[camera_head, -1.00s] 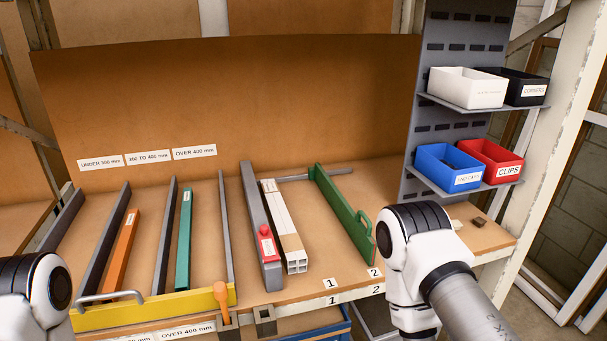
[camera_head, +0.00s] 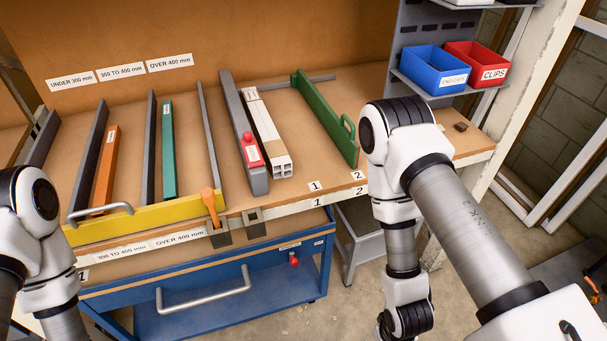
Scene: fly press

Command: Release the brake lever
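A small red lever or knob (camera_head: 294,261) sits at the right end of the blue cart's (camera_head: 320,240) front face, under a small white label. I cannot read the label, so I cannot tell if it is the brake lever. An orange handle (camera_head: 209,202) stands upright at the right end of a yellow gate (camera_head: 150,224) on the bench edge. My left arm is at the left edge and my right arm hangs down right of the cart. Both grippers are out of view, below the picture.
The cart stands under the bench with a grey pull bar (camera_head: 203,295) on its front. The bench (camera_head: 325,150) holds grey dividers, orange, teal and white bars, and a green fence (camera_head: 328,122). Blue (camera_head: 434,72) and red (camera_head: 480,65) bins sit at right.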

